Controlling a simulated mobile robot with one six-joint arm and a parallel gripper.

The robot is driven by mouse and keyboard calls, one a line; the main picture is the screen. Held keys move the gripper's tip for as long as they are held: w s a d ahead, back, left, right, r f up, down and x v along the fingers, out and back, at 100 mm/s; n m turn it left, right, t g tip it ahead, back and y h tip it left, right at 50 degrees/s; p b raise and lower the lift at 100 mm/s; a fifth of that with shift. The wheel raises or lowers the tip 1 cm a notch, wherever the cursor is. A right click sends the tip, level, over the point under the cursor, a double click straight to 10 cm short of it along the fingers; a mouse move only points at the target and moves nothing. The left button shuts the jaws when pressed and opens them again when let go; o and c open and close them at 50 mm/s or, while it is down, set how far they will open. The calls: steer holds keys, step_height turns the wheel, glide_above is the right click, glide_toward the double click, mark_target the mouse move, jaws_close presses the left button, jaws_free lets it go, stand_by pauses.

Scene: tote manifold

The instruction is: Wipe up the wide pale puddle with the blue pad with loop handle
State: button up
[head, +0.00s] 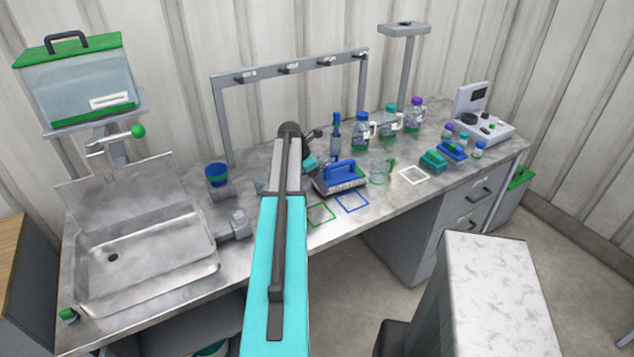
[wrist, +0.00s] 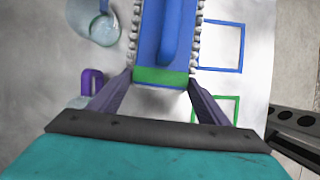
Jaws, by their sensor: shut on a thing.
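The blue pad with loop handle (head: 340,171) sits at the middle of the metal bench, with a pale fringe along its sides. In the wrist view the pad (wrist: 148,40) has a green band at its near end and a raised blue handle. My gripper (wrist: 161,82) has a finger on each side of that green end and is shut on it. I cannot make out the wide pale puddle for certain against the grey bench. Whether the pad touches the bench is unclear.
A green outline (head: 320,214) and a blue outline (head: 352,201) lie in front of the pad. A sink (head: 145,255) is at left.

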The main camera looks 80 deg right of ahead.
steer(key=shift+r+p, duration=1.25)
steer(key=shift+r, duration=1.25)
steer(key=shift+r+p, duration=1.05)
steer(key=shift+r, duration=0.45)
